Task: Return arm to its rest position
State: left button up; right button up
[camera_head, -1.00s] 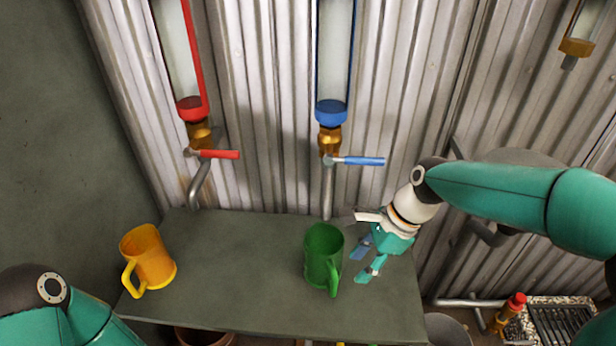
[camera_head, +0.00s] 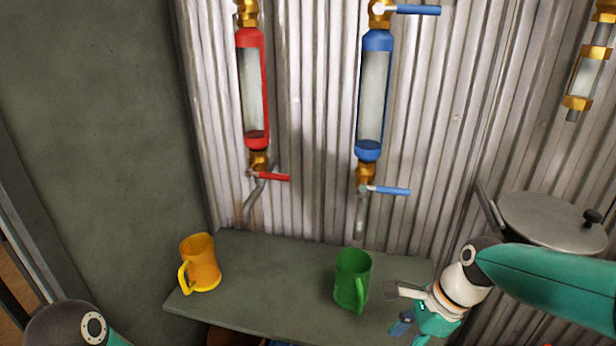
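My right arm comes in from the right, and its gripper (camera_head: 402,318) hangs at the right end of the shelf. Its fingers look spread, with nothing seen between them, right of the green mug (camera_head: 350,282) and apart from it. The green mug stands upright on the shelf under the blue-handled tap. Of my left arm, only a dark joint and a bit of teal link show at the bottom left; its gripper is outside the picture.
A yellow mug (camera_head: 202,264) stands on the grey shelf (camera_head: 270,285). Red (camera_head: 253,90) and blue (camera_head: 373,95) sight tubes with lever taps hang on the corrugated wall. A lidded pot (camera_head: 550,222) is behind my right arm. The middle of the shelf is clear.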

jog(key=s+a+f+n+g, duration=0.1)
jog(key=s+a+f+n, duration=0.35)
jog(key=s+f, duration=0.8)
jog(key=s+a+f+n+g, duration=0.1)
jog(key=s+f+n, duration=0.6)
jog(key=f, duration=1)
jog(key=w+r+n+t+p, duration=0.1)
jog(key=w+r+n+p, duration=0.1)
jog(key=r+p, duration=1.1)
jog(key=w+r+n+t+p, duration=0.1)
jog(key=w+r+n+p, duration=0.1)
jog(key=r+p, duration=1.1)
jog(key=shift+d+r+n+p, duration=0.15)
jog(key=shift+d+n+p, duration=0.15)
jog(key=shift+n, duration=0.35)
